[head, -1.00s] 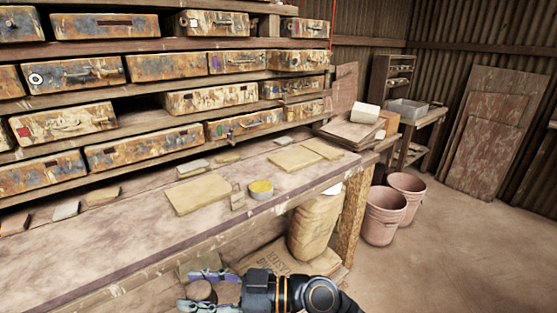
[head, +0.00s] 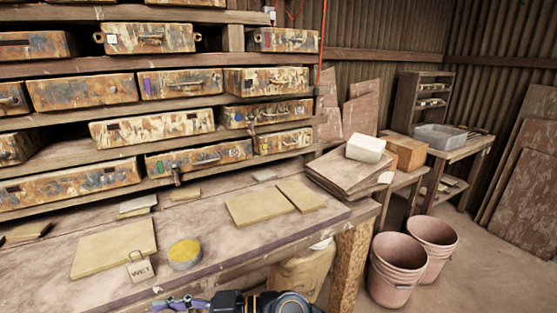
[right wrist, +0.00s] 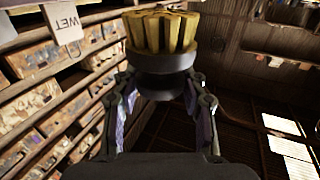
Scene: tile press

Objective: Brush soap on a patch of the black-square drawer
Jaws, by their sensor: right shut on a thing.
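My right gripper (head: 180,303) is at the bottom edge of the head view, in front of the bench. In the right wrist view its fingers (right wrist: 160,95) are shut on a round brush (right wrist: 162,45) with pale yellow bristles. A round tin with yellow content (head: 185,253) stands on the bench, beside a tag reading WET (head: 140,268). I cannot tell for sure which bears the black square. My left gripper is not in view.
The wooden bench (head: 215,290) holds flat yellowish boards (head: 258,207) and small tiles. A stack of boards (head: 345,173) with a white block (head: 365,148) is at its right end. Pink buckets (head: 397,270) stand on the floor to the right, with open floor beyond.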

